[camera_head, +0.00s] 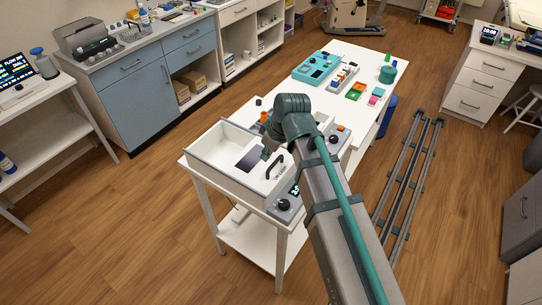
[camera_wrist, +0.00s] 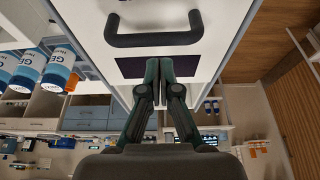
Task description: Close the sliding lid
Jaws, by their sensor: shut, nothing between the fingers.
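The white box (camera_head: 204,171) stands on the near end of the white table, its left part open and empty. A white sliding lid (camera_head: 259,178) covers its right part. The lid carries a dark bar handle (camera_head: 274,169) and a dark rectangular panel (camera_head: 248,160). In the wrist view the handle (camera_wrist: 153,40) lies just beyond the fingertips, apart from them, and the panel (camera_wrist: 130,67) is partly behind them. My gripper (camera_wrist: 165,64) is shut and empty. In the head view my gripper (camera_head: 266,154) is small, partly hidden by my arm, and close to the lid between handle and panel.
A grey control unit with a black knob (camera_head: 283,205) sits at the box's right front. A teal tray (camera_head: 317,68) and small coloured blocks lie farther back on the table. Bottles (camera_wrist: 58,68) show at left in the wrist view.

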